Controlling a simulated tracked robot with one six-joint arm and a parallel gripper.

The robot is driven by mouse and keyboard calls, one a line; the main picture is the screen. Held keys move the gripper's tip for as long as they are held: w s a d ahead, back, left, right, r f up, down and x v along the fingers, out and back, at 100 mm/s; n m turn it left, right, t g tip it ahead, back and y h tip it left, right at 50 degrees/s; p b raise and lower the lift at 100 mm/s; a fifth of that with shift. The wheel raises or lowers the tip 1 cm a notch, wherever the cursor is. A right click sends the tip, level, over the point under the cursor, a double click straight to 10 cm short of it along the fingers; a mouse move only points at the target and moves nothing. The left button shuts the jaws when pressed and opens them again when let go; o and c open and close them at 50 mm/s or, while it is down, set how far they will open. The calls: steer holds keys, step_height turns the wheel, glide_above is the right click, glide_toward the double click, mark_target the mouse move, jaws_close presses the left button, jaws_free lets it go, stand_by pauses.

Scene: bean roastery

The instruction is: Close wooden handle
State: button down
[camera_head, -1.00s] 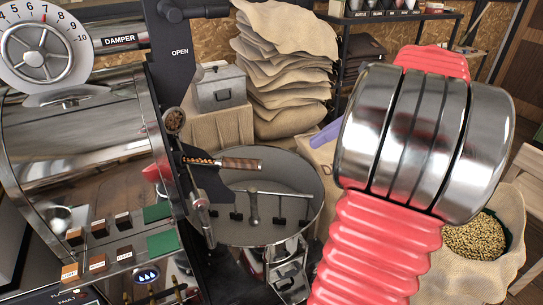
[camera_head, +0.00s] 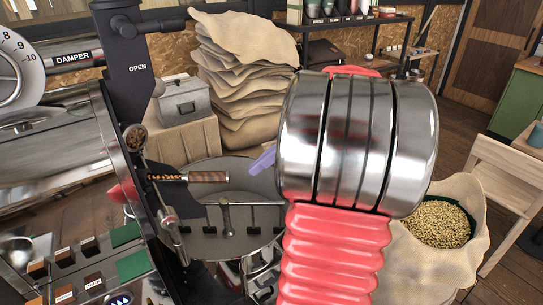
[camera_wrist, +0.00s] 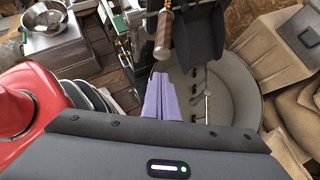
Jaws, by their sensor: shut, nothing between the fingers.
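In the wrist view the wooden handle (camera_wrist: 164,38) hangs at top centre, beyond my fingertips. My gripper (camera_head: 255,167) shows as purple fingers to the right of the handle's free end, with a small gap in the picture. In the wrist view my gripper (camera_wrist: 161,76) is shut and empty, fingers together below the handle's end. My arm hides part of the gripper in the head view.
A dark post marked OPEN (camera_head: 135,60) stands behind the handle. Stacked sacks (camera_head: 240,75) and a metal box (camera_head: 184,99) are behind the tray. A sack of beans (camera_head: 440,222) and a wooden chair (camera_head: 505,165) stand right. Open floor lies at far right.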

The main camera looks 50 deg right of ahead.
steer(key=w+a, duration=0.1)
steer(key=w, duration=0.1)
steer(key=w+a, duration=0.1)
steer(key=a, duration=0.1)
steer(key=shift+w+f, duration=0.35)
